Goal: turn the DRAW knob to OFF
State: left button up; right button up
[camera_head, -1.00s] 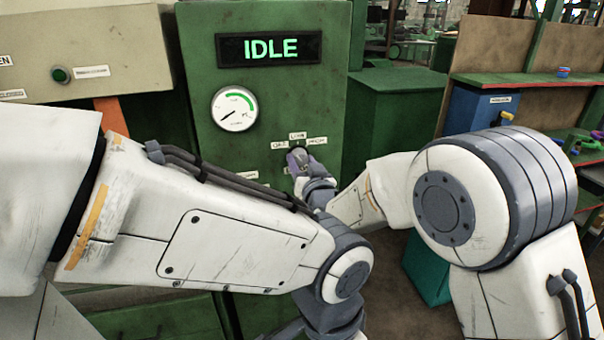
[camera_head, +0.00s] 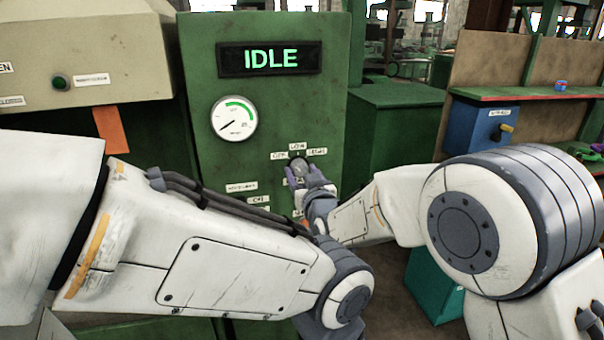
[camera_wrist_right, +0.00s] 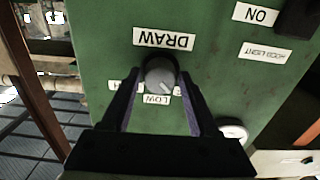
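The DRAW knob (camera_head: 299,164) is a round grey knob on a green panel, with OFF, LOW and HIGH labels above it. In the right wrist view the knob (camera_wrist_right: 160,75) sits below the upside-down DRAW label, and a pale mark on it faces roughly toward LOW. My right gripper (camera_head: 307,180) is at the knob from below. Its fingertips (camera_wrist_right: 159,82) stand on either side of the knob, open, with small gaps showing. My left arm crosses the foreground; its gripper is out of view.
The green panel (camera_head: 220,170) carries a lit IDLE display (camera_head: 271,59) and a dial gauge (camera_head: 234,118). In the right wrist view a dark switch (camera_wrist_right: 298,18) sits by an ON label. A blue box (camera_head: 478,128) stands to the right. My left forearm lies close below the panel.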

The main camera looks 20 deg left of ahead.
jog(key=shift+o, duration=0.6)
jog(key=shift+s+d, duration=0.1)
jog(key=shift+s, duration=0.05)
jog(key=b+v, duration=0.3)
jog(key=v, duration=0.7)
jog(key=shift+b, duration=0.4)
jog(key=shift+d, duration=0.1)
